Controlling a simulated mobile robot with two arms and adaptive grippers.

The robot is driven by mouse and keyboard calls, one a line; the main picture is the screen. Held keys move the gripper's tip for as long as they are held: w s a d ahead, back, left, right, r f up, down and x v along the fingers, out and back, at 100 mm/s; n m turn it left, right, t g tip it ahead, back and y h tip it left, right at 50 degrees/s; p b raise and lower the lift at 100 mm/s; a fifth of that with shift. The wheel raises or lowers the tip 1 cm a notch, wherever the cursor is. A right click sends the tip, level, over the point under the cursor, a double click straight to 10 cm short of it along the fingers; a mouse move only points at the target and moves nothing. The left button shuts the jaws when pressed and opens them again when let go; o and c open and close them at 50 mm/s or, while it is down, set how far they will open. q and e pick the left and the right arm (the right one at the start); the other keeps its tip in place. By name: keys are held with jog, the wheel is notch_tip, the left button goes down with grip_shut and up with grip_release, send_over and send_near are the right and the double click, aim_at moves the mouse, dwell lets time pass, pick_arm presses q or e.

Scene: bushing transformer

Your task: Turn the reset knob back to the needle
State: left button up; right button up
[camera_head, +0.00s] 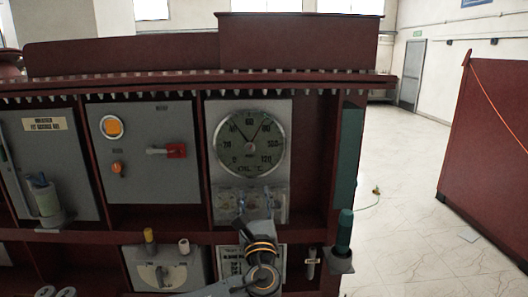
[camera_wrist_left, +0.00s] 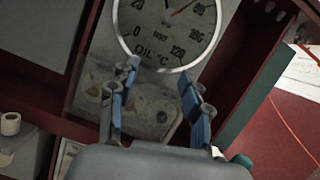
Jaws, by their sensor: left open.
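I cannot clearly pick out the reset knob. My left gripper (camera_head: 257,197) is just below the gauge. In the left wrist view the left gripper (camera_wrist_left: 157,92) has its blue-padded fingers apart, with nothing between them.
A grey panel with an orange lamp (camera_head: 111,127) and a red switch handle (camera_head: 176,151) is left of the gauge. A green cylinder (camera_head: 344,230) stands at the cabinet's right edge. A lower panel with knobs (camera_head: 166,270) is below. Open floor (camera_head: 400,220) lies right.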

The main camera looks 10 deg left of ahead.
pick_arm(q)
notch_tip(320, 180, up, 4)
jog(key=s, duration=0.1)
jog(key=p, duration=0.3)
send_near(250, 149)
jog(key=w, duration=0.1)
jog(key=shift+m+t+y, duration=0.3)
jog(key=shift+t, duration=0.1)
jog(key=x, duration=0.2)
jog(key=p+x, duration=0.1)
jog(key=x, duration=0.2)
jog(key=p+x, duration=0.1)
jog(key=x, duration=0.2)
jog(key=shift+w+a+f, duration=0.2)
jog(key=shift+w, duration=0.05)
grip_shut()
